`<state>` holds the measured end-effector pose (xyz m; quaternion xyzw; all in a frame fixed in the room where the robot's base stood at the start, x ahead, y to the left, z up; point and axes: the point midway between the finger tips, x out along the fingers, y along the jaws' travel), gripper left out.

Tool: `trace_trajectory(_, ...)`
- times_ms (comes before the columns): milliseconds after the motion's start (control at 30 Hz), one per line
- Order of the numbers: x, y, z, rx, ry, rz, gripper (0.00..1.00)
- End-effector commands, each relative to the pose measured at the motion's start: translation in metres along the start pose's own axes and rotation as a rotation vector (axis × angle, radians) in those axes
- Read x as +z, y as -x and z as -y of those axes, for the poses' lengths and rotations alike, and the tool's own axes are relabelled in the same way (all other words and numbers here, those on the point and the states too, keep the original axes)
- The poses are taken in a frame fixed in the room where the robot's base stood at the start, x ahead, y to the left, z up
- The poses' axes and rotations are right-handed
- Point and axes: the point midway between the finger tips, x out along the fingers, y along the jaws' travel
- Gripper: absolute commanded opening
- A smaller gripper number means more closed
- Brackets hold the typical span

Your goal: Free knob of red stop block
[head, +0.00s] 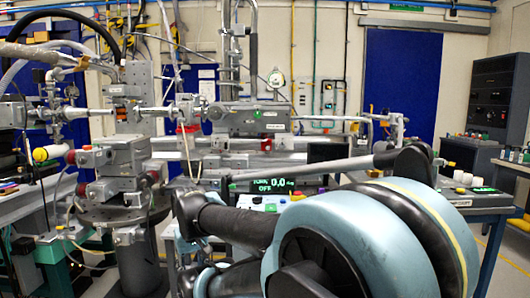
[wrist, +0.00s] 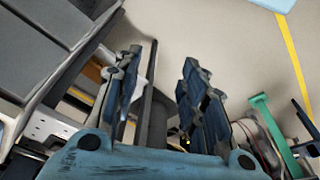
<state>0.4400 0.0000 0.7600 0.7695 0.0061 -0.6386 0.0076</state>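My gripper (wrist: 158,80) shows in the wrist view with its two blue-padded fingers spread apart, and nothing is held between them. A dark upright post (wrist: 152,100) shows in the gap, behind the fingers; I cannot tell how far off. In the head view, a small red part (head: 187,129) sits on the beamline's middle stretch, and another red part (head: 265,145) sits to its right. Both are too small to tell whether either is the stop block, and no knob on them can be made out. My arm fills the lower right of the head view and hides my fingers.
A metal instrument stand (head: 124,160) rises at the left. A display (head: 276,184) reading 0.0 and OFF stands at centre. A bench (head: 482,208) with small items is at the right. In the wrist view, grey boxes (wrist: 45,45) lie left and a green bracket (wrist: 272,130) right.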

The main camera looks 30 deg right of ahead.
Motion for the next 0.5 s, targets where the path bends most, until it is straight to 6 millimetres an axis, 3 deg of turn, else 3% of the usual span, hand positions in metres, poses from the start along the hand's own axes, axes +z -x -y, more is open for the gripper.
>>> trace_trajectory(67,0.003,0.006,0.002,-0.013,-0.024,-0.020,0.43)
trace_trajectory(167,-0.016,0.011,0.007,-0.059,-0.114,-0.058,0.43)
trace_trajectory(267,-0.051,0.019,0.013,-0.145,-0.280,-0.125,0.43)
trace_trajectory(367,-0.098,0.033,0.014,-0.260,-0.500,-0.212,0.43)
trace_trajectory(500,-0.167,0.058,-0.003,-0.437,-0.827,-0.337,0.43)
